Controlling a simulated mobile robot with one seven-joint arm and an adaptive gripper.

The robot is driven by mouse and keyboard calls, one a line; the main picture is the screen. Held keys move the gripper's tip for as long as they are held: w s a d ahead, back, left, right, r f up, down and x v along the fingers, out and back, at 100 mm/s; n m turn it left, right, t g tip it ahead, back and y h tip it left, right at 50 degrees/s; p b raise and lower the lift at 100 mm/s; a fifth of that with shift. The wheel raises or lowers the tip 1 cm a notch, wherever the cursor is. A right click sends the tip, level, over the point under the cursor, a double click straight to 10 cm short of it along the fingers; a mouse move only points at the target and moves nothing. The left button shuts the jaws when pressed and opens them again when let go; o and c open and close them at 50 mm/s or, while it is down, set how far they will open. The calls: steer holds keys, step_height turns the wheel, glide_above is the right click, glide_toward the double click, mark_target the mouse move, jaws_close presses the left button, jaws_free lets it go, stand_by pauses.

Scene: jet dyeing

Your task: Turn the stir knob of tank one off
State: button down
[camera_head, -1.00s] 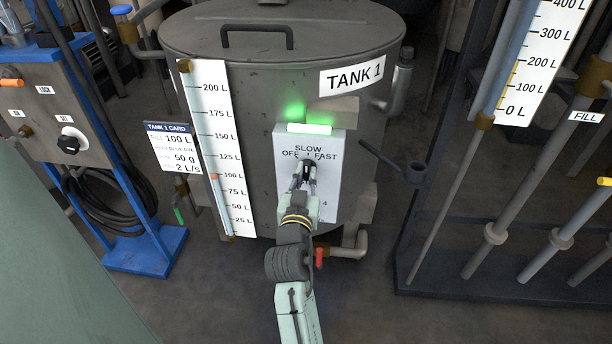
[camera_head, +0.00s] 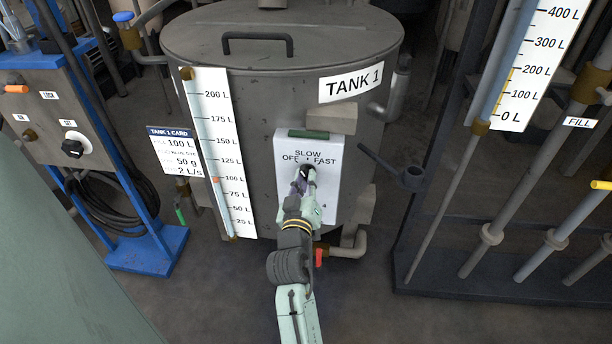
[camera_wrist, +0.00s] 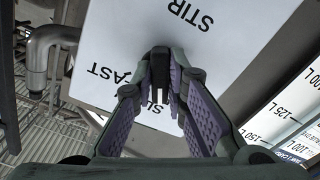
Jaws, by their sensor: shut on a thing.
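Tank one (camera_head: 300,98) is the large grey vessel labelled TANK 1. A white control panel (camera_head: 325,200) on its front carries the words SLOW, OFF and FAST; the wrist view also shows STIR on it. The dark stir knob (camera_wrist: 160,66) sits on this panel between my fingers. My gripper (camera_head: 305,175) is shut on the knob, and it also shows in the wrist view (camera_wrist: 162,75). The indicator lamp (camera_head: 308,134) on top of the panel is dark green and unlit.
A white level scale (camera_head: 222,150) and the tank 1 card (camera_head: 172,150) are left of the panel. A dark lever (camera_head: 395,168) juts out to the right. A blue-framed control stand (camera_head: 140,255) is at left, pipes at right. The floor in front is open.

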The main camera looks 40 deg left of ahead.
steer(key=shift+n+p, duration=1.15)
steer(key=shift+n, duration=1.05)
steer(key=c, duration=1.6)
jaws_free()
step_height(320, 180, up, 10)
steer(key=shift+d+r, duration=0.1)
steer(key=shift+r, duration=0.05)
